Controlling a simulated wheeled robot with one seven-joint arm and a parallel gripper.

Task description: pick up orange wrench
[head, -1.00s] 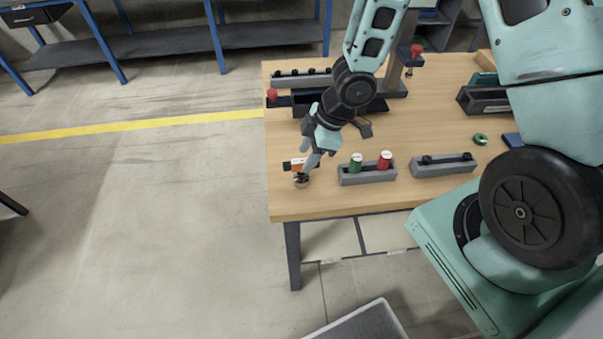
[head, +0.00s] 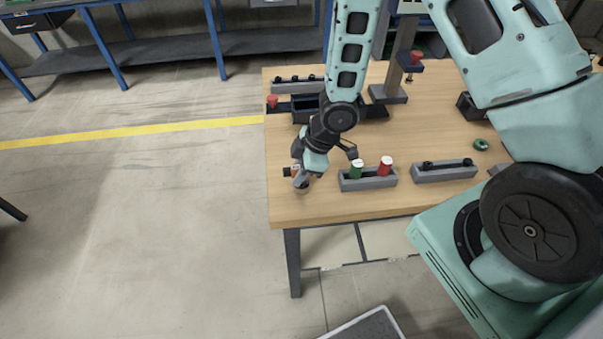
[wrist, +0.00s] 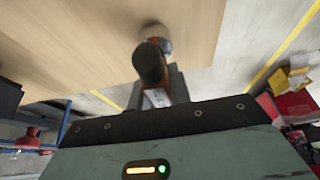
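An orange and dark tool, taken to be the orange wrench (head: 293,171), shows in the head view near the table's front left corner. My gripper (head: 301,181) is right at it and hides part of it. In the wrist view the wrench (wrist: 152,64) is in front of my gripper (wrist: 170,88), with its dark rounded end towards the camera and some orange behind. A grey finger shows beside and behind it. Whether the fingers are closed on it is hidden.
A grey holder (head: 352,184) with a green cylinder (head: 356,169) and a red cylinder (head: 385,167) stands just right of my gripper. Another grey holder (head: 440,175) is further right. A dark bin (head: 305,108) lies behind. The wooden table's (head: 290,212) left edge is close.

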